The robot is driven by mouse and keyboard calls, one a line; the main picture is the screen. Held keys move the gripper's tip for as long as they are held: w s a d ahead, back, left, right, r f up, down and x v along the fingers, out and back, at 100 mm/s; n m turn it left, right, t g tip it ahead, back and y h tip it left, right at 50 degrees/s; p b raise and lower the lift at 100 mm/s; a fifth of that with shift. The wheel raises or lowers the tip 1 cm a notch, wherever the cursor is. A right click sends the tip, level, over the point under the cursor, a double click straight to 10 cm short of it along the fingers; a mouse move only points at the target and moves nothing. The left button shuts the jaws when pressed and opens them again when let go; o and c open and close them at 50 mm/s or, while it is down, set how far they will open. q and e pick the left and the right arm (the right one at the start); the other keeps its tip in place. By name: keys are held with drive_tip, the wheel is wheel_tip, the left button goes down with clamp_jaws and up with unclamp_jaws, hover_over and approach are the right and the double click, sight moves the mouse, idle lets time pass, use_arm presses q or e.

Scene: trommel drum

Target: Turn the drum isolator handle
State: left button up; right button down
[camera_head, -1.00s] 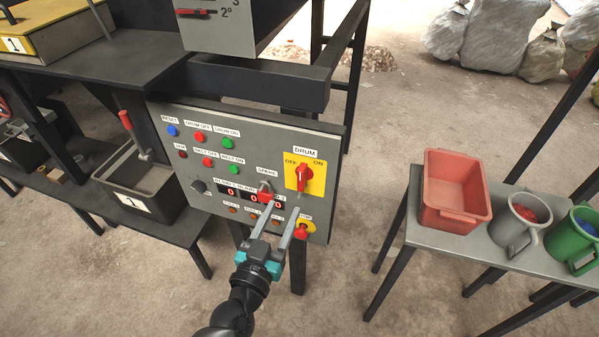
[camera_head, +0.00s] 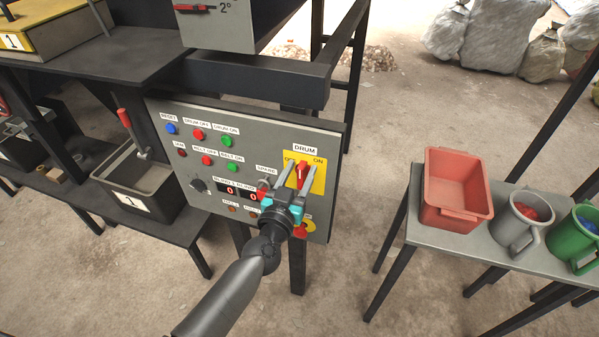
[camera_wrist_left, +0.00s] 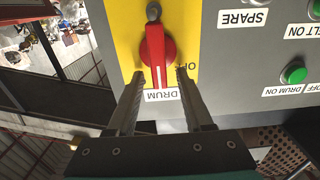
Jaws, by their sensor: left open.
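The drum isolator handle (camera_head: 303,173) is a red rotary handle on a yellow plate (camera_head: 319,181) marked OFF and ON under a DRUM label. It stands roughly upright. In the left wrist view, which shows the panel upside down, the red handle (camera_wrist_left: 156,52) has a white line on the end near the DRUM label (camera_wrist_left: 162,95). My left gripper (camera_head: 297,169) is open at the plate, one finger on each side of the handle. In the left wrist view, its fingertips (camera_wrist_left: 159,73) flank the handle's end with gaps visible. My right gripper is not in view.
The grey panel (camera_head: 180,125) holds several buttons, a spare knob and displays. A red knob (camera_head: 300,231) sits on a yellow plate below, partly hidden by my gripper. A bench (camera_head: 430,234) with a red bin (camera_head: 455,190) and mugs stands right. Open floor lies between.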

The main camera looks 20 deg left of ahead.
use_arm(q)
clamp_jaws()
idle(0.3)
idle(0.3)
